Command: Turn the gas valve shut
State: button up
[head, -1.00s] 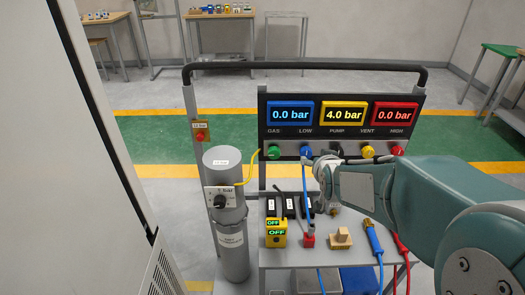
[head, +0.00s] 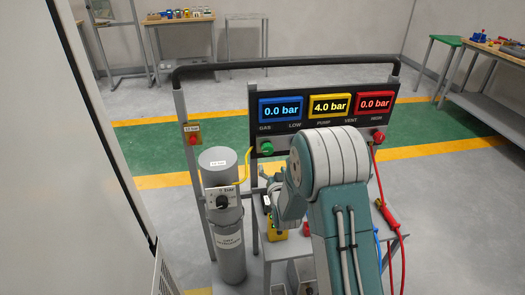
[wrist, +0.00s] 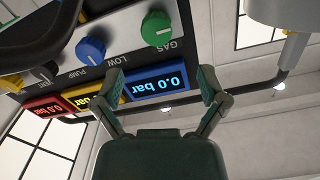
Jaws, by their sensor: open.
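The round green knob labelled GAS (head: 267,148) is at the left end of the gauge panel. It also shows in the wrist view, near the top (wrist: 157,28), with its label beside it. A grey cylinder (head: 231,255) stands left of the panel, with a black knob (head: 221,201) on a white plate. My gripper (head: 262,180) is below the green knob and right of the cylinder, partly hidden by my arm in the head view. In the wrist view its fingers (wrist: 160,85) are spread apart and empty, and the green knob appears beyond the fingertips.
The panel has a blue display (head: 281,108) at 0.0 bar, a yellow one (head: 331,105) at 4.0 bar and a red one (head: 375,102) at 0.0 bar. A blue knob (wrist: 90,50) neighbours the green one. A yellow hose (head: 245,165) runs between cylinder and panel.

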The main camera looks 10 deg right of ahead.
aim_at(268, 151)
jog(key=w, duration=1)
jog(key=shift+w+d, duration=0.15)
jog(key=shift+w, duration=0.15)
jog(key=shift+d, duration=0.1)
jog(key=c, duration=1.1)
